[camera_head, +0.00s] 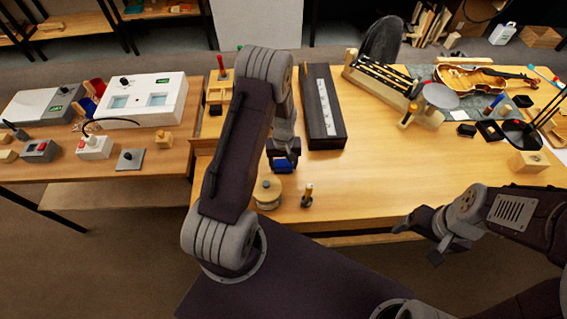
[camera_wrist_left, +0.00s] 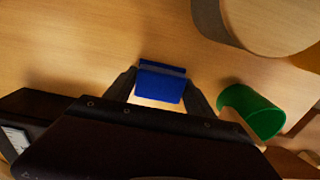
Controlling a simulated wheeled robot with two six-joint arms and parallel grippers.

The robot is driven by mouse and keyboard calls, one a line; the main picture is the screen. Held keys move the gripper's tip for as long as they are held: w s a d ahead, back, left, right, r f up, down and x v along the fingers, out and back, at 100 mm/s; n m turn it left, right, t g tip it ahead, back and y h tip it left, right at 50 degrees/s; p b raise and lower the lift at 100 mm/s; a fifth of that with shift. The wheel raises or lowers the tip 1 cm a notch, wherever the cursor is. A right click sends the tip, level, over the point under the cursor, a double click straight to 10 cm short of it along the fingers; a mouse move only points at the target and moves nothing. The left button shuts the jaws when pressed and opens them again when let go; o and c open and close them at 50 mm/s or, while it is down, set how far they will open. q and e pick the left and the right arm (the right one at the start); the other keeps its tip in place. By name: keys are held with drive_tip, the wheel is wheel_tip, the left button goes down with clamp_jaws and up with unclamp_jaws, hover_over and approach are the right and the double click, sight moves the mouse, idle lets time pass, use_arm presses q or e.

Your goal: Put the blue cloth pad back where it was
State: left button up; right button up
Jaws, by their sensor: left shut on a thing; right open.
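The blue cloth pad (camera_wrist_left: 162,82) is between the fingers of my left gripper (camera_wrist_left: 160,95), which is shut on it. In the wrist view, bare wood shows around and below the pad. In the head view, the pad (camera_head: 285,166) shows as a small blue patch under my left gripper (camera_head: 284,158), over the workbench (camera_head: 370,180). I cannot tell whether the pad touches the bench. My right gripper (camera_head: 420,240) is open and empty, off the bench's front edge at the right.
A round wooden pot (camera_head: 267,195) and a small peg holder (camera_head: 307,197) stand near the front edge. A long dark case (camera_head: 322,105) lies behind the gripper. A green cylinder (camera_wrist_left: 252,110) is close to the right finger in the wrist view. Bare bench lies to the right.

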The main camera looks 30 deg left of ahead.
sight(283, 163)
use_arm(q)
drive_tip(key=shift+f, duration=0.25)
drive_tip(key=o, duration=1.3)
drive_tip(key=shift+r, duration=0.1)
wheel_tip(283, 163, up, 12)
drive_tip(key=s+d+r+m, duration=0.2)
drive_tip(key=s, duration=0.2)
drive_tip(key=s+d+r+m, duration=0.1)
drive_tip(key=s+d+m, duration=0.1)
drive_tip(key=s+d, duration=0.1)
drive_tip(key=s+d+r+m+t, duration=0.1)
drive_tip(key=s+d+r+m, duration=0.1)
drive_tip(key=s, duration=0.3)
drive_tip(key=shift+s+d+r, duration=0.2)
drive_tip(key=shift+r, duration=0.1)
drive_tip(key=shift+s, duration=0.1)
